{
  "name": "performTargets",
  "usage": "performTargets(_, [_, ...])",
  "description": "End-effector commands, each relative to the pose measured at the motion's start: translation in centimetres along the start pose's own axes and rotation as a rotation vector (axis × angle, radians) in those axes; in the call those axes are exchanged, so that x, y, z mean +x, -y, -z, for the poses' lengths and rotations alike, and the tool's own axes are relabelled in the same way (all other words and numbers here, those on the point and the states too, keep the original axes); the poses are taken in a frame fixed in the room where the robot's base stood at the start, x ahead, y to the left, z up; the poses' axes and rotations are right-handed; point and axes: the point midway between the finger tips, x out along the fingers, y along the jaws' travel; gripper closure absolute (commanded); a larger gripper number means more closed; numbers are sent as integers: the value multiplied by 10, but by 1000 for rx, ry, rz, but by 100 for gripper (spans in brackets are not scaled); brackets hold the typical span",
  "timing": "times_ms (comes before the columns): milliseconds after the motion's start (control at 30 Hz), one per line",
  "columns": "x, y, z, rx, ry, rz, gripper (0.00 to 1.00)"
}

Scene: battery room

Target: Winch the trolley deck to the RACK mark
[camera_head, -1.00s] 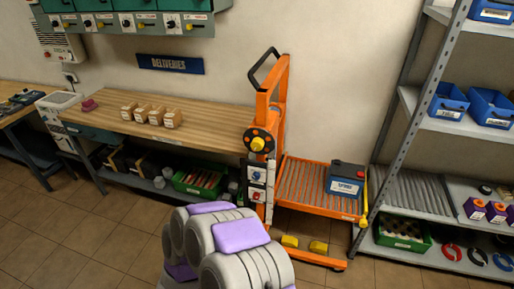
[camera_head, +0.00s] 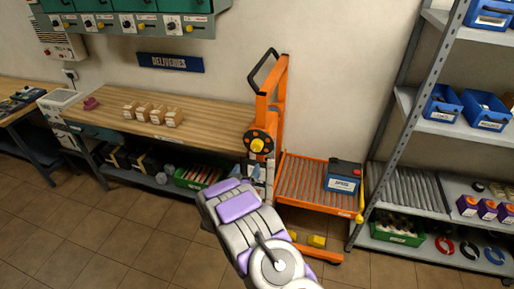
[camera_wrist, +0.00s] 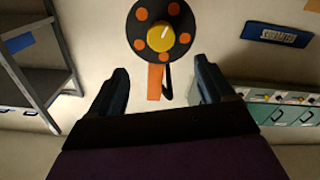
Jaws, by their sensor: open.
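The orange trolley (camera_head: 281,95) stands between the bench and the shelving. The winch wheel (camera_head: 258,144) on the mast is a black disc with orange spots and a yellow hub. The wrist view is upside down and shows the wheel (camera_wrist: 160,32) beyond my open, empty gripper (camera_wrist: 160,78), roughly centred between the fingers and apart from them. My arm hides the lower mast and its labelled panel in the head view. I cannot read a RACK mark.
A wooden bench (camera_head: 190,112) with several small boxes stands left of the trolley, with a green crate (camera_head: 197,177) below. Grey shelving (camera_head: 455,130) with blue bins stands close on the right. Yellow blocks (camera_head: 316,241) sit under the deck. The floor at front left is clear.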

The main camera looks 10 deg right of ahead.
Motion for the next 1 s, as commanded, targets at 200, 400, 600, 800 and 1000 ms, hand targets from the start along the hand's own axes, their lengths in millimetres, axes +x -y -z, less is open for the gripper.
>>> performTargets(200, [40, -2, -2, 0, 0, -2, 19])
performTargets(400, [73, -4, -1, 5, 1, -1, 19])
performTargets(600, [100, -2, -3, 2, 4, 0, 19])
performTargets(800, [124, -1, -1, 0, 0, 0, 19])
performTargets(1000, [140, 0, -2, 0, 1, 0, 19])
